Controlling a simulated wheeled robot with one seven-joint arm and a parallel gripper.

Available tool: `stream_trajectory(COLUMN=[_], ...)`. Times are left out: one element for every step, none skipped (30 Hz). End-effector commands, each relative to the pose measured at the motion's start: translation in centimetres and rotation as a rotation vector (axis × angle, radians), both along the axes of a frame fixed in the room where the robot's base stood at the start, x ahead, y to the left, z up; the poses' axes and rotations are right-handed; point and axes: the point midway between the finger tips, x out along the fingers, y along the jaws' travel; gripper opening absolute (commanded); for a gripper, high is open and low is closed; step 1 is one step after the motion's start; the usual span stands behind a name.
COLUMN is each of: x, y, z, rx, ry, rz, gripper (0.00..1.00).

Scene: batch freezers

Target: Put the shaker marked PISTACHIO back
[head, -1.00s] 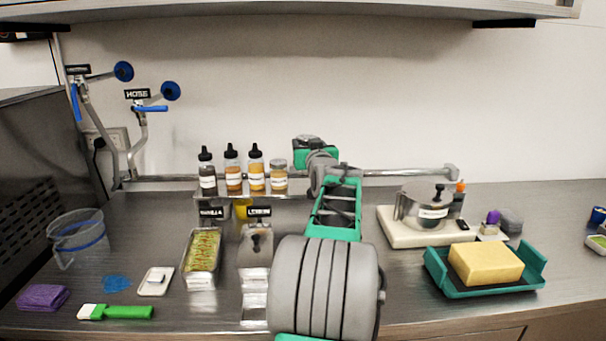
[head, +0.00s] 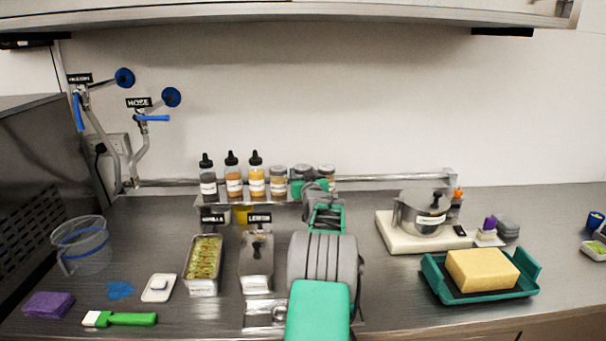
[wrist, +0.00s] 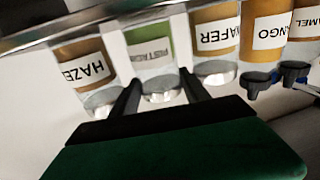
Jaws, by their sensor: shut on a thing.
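The PISTACHIO shaker (wrist: 152,62), with green contents, a white label and a metal lid, stands in the row between the HAZE-marked shaker (wrist: 88,72) and the WAFER shaker (wrist: 215,45). The wrist view is upside down. My gripper (wrist: 160,92) is shut on the PISTACHIO shaker, one dark finger on each side near the lid. In the head view its lid (head: 301,171) shows at the rack (head: 180,194), level with its neighbours; my gripper's fingers are hidden there behind my arm. I cannot see whether its base touches the rack.
Squeeze bottles (head: 232,178) fill the rack's left part, close beside the WAFER shaker. Below are the VANILLA and LEMON labels, a pan of green topping (head: 204,262) and a lidded pan (head: 257,266). A pot (head: 424,212) and a green tray (head: 452,291) stand right.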

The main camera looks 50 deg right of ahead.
Motion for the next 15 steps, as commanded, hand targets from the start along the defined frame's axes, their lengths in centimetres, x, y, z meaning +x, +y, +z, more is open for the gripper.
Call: stream_trajectory(x=[-0.01, -0.01, -0.01, -0.01, -0.01, -0.01, -0.01, -0.01, -0.01, -0.01, -0.01, -0.01, -0.01, -0.01, -0.01], y=[-0.01, -0.01, -0.01, 0.0, 0.0, 0.0, 0.0, 0.0, 0.0, 0.0, 0.0, 0.0, 0.0, 0.0, 0.0], z=[-0.22, -0.29, -0.36, -0.31, -0.25, -0.25, -0.25, -0.25, -0.25, -0.25, -0.25, -0.25, -0.24, -0.18, -0.02], rx=[-0.001, -0.001, -0.001, 0.0, 0.0, 0.0, 0.0, 0.001, 0.001, 0.001, 0.001, 0.001, 0.001, 0.001, 0.001], ry=[-0.001, -0.001, -0.001, 0.0, 0.0, 0.0, 0.0, 0.001, 0.001, 0.001, 0.001, 0.001, 0.001, 0.001, 0.001], rz=[0.0, 0.0, 0.0, 0.0, 0.0, 0.0, 0.0, 0.0, 0.0, 0.0, 0.0, 0.0, 0.0, 0.0, 0.0], gripper=[0.12, 0.12, 0.12, 0.56, 0.58, 0.61, 0.63, 0.63, 0.63, 0.63, 0.63, 0.63, 0.63, 0.63, 0.63])
